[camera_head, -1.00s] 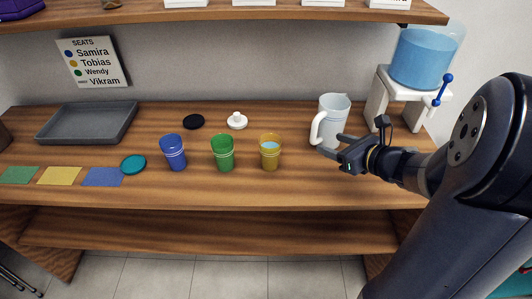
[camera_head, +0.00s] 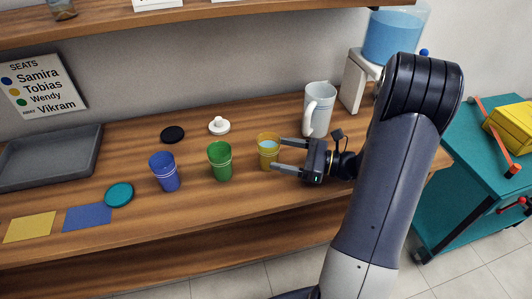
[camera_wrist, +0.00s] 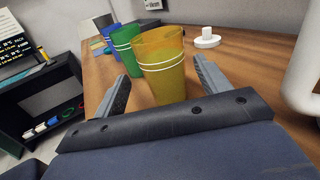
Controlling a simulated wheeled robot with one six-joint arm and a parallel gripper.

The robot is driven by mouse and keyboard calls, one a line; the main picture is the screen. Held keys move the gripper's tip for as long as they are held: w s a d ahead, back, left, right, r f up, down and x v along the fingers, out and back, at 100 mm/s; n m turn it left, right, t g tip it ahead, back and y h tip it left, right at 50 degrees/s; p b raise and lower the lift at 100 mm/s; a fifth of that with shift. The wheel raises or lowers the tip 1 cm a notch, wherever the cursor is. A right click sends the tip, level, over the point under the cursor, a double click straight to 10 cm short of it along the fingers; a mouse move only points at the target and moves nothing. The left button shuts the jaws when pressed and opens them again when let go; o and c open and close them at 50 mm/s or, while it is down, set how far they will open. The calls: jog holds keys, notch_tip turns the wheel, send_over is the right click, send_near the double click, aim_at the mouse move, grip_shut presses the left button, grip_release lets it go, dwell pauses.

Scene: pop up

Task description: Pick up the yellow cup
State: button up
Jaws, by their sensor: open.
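The yellow cup (camera_head: 268,153) stands upright on the wooden shelf, at the right end of a row of cups.
A green cup (camera_head: 220,161) stands close left of the yellow one, then a blue cup (camera_head: 164,172). A white pitcher (camera_head: 318,110) stands behind my gripper. A white lid (camera_head: 219,126) and black disc (camera_head: 173,134) lie behind the cups. A grey tray (camera_head: 88,163) is at left.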

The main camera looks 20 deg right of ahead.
aim_at(262, 149)
jog(key=shift+p+x, duration=0.4)
jog(key=shift+x, duration=2.8)
jog(key=shift+w+d+f, duration=0.1)
jog(key=shift+w+d, duration=0.05)
jog(key=shift+c, duration=0.3)
jog(key=c, duration=1.1)
